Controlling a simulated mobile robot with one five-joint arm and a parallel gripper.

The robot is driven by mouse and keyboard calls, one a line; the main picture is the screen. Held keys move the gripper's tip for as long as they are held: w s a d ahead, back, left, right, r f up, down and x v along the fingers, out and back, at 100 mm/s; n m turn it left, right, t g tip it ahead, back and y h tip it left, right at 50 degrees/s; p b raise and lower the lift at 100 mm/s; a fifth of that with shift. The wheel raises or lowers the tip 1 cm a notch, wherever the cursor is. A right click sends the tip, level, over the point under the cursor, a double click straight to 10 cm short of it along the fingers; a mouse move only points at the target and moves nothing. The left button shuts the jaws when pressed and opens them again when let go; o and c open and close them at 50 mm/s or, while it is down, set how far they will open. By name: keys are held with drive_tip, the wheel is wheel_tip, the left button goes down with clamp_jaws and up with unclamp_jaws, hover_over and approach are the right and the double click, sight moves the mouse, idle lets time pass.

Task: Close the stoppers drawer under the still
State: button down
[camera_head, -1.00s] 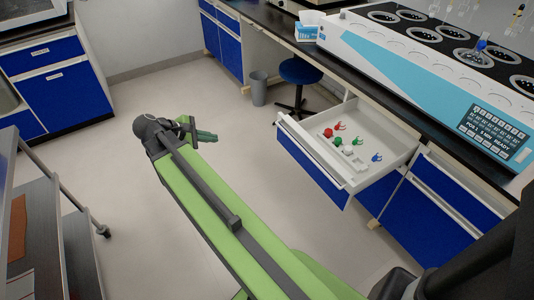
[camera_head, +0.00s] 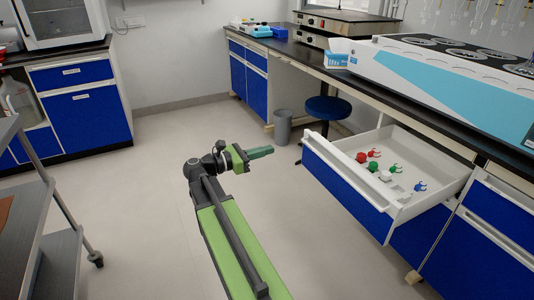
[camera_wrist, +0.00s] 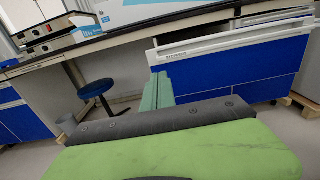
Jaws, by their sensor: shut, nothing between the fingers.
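The stoppers drawer (camera_head: 352,186) stands pulled out under the bench, with a blue front and a white inside. It holds several small red, green, white and blue pieces. The still (camera_head: 440,72), white and light blue with round dark wells on top, sits on the bench above it. My gripper (camera_head: 266,151) is shut and empty, in the air left of the drawer front and apart from it. In the wrist view the shut green fingers (camera_wrist: 158,90) point toward the bench, with the blue drawer front (camera_wrist: 230,72) ahead and to the right.
A blue stool (camera_head: 327,108) and a grey bin (camera_head: 283,127) stand left of the drawer by the bench. A grey cart (camera_head: 50,235) is at the lower left. Blue cabinets (camera_head: 84,115) line the back left. The floor between is clear.

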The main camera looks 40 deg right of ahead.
sight(302, 141)
drive_tip(key=x, duration=1.1)
drive_tip(key=shift+d+f, duration=0.1)
